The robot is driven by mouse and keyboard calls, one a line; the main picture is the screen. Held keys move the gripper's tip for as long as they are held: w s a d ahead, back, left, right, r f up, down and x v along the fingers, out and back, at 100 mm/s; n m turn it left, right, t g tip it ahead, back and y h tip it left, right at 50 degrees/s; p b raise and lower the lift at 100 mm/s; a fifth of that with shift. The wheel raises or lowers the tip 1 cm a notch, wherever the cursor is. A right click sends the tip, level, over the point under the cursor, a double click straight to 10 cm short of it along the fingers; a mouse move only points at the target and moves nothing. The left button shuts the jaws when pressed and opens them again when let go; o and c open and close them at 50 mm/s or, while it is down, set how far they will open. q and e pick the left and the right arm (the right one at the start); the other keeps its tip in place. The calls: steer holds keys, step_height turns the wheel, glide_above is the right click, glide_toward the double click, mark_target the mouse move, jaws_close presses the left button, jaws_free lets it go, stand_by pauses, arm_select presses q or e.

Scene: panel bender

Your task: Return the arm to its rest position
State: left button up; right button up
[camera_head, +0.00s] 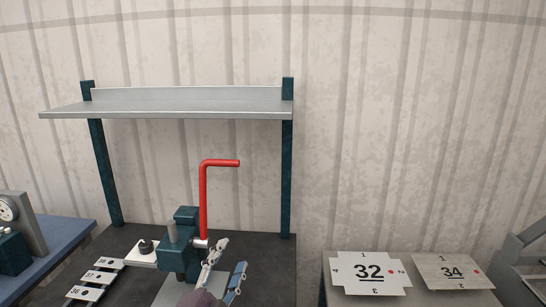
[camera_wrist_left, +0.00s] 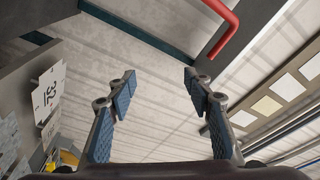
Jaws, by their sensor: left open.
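My left gripper (camera_head: 231,257) is at the bottom middle of the head view, in front of and to the right of the panel bender (camera_head: 185,240). Its two fingers stand apart with nothing between them; the left wrist view also shows the empty gap (camera_wrist_left: 158,78). The bender is dark green with a red crank handle (camera_head: 203,200) standing up and bent right at the top. The handle also shows at the top right of the left wrist view (camera_wrist_left: 222,42), apart from the fingers. My right gripper is in neither view.
A metal shelf (camera_head: 180,108) on two dark posts (camera_head: 287,180) stands behind the bender. Numbered plates (camera_head: 98,278) lie at left. Sheets marked 32 (camera_head: 369,286) and 34 (camera_head: 452,285) lie on the right table. A gauge device (camera_head: 22,225) stands far left. The space above the right table is clear.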

arm_select(q)
steer(key=s+a+f+n+g+y, duration=0.3)
steer(key=s+a+f+n+g, duration=0.15)
steer(key=s+f, duration=0.4)
steer(key=s+a+f+n+g+y, duration=0.2)
steer(key=s+a+f+n+g, duration=0.3)
steer(key=f, duration=0.6)
steer(key=s+a+f+n+g, duration=0.1)
steer(key=s+f+n+g, duration=0.2)
steer(key=s, duration=0.8)
steer(key=s+f+g, duration=0.3)
steer(key=s+f, duration=0.1)
steer(key=s, duration=0.6)
step_height(320, 180, down, 29)
steer(key=s+b, duration=0.2)
steer(key=b, duration=0.1)
steer(key=s+a+f+g+b, duration=0.1)
steer(key=s+a+f+g, duration=0.1)
steer(key=s+f, duration=1.5)
steer(key=shift+a+f+b, duration=0.4)
steer(key=shift+a+f, duration=0.15)
steer(key=shift+f, duration=0.3)
steer(key=shift+m, duration=0.25)
